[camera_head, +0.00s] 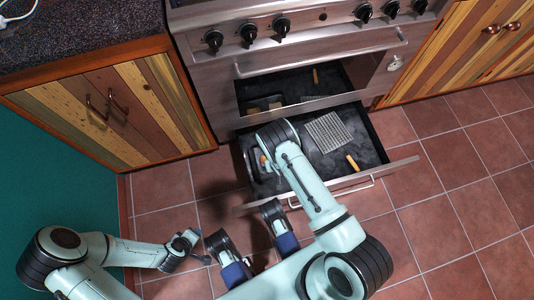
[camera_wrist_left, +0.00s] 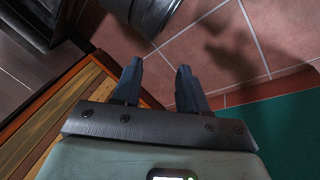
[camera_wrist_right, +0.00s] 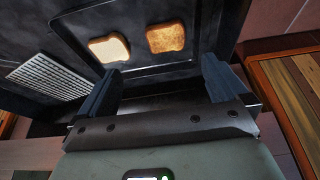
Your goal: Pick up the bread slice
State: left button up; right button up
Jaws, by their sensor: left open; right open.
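In the right wrist view, a pale bread slice (camera_wrist_right: 110,47) and a browner, toasted-looking slice (camera_wrist_right: 166,38) lie side by side on a dark tray (camera_wrist_right: 205,45). My right gripper (camera_wrist_right: 160,68) is open and empty, its fingers spread just short of the slices in the picture. In the head view, my right arm reaches over the open oven drawer (camera_head: 375,172) and hides most of the gripper and bread. My left gripper (camera_wrist_left: 160,66) is open and empty above the floor, away from the bread; it also shows in the head view (camera_head: 197,246).
A wire rack (camera_head: 328,132) and an orange-brown handle-like piece (camera_head: 352,162) lie in the drawer, right of my right arm. The oven (camera_head: 300,40) rises behind. A wooden cabinet (camera_head: 110,110) stands left. The tiled floor (camera_head: 450,200) is clear at right.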

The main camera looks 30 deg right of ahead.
jog(key=b+x, duration=0.1)
jog(key=x, duration=0.3)
jog(key=w+b+x, duration=0.1)
jog(key=b+x, duration=0.1)
jog(key=x, duration=0.2)
jog(key=shift+w+a+r, duration=0.1)
jog(key=shift+a+r, duration=0.05)
jog(key=shift+a, duration=0.05)
jog(key=b+x, duration=0.3)
jog(key=x, duration=0.2)
jog(key=shift+w+a, duration=0.1)
jog(key=shift+w, duration=0.1)
jog(key=shift+w+f+b, duration=0.2)
jog(key=shift+f+b, duration=0.15)
jog(key=shift+f, duration=0.05)
pick_arm(q)
jog(key=s+a+f+g, duration=0.2)
jog(key=s+f+g, duration=0.2)
jog(key=s+f, duration=0.5)
jog(key=s, duration=0.3)
jog(key=shift+a+f+n, duration=0.15)
jog(key=shift+f+n, duration=0.15)
jog(key=shift+n, duration=0.1)
pick_arm(e)
jog(key=c, duration=0.9)
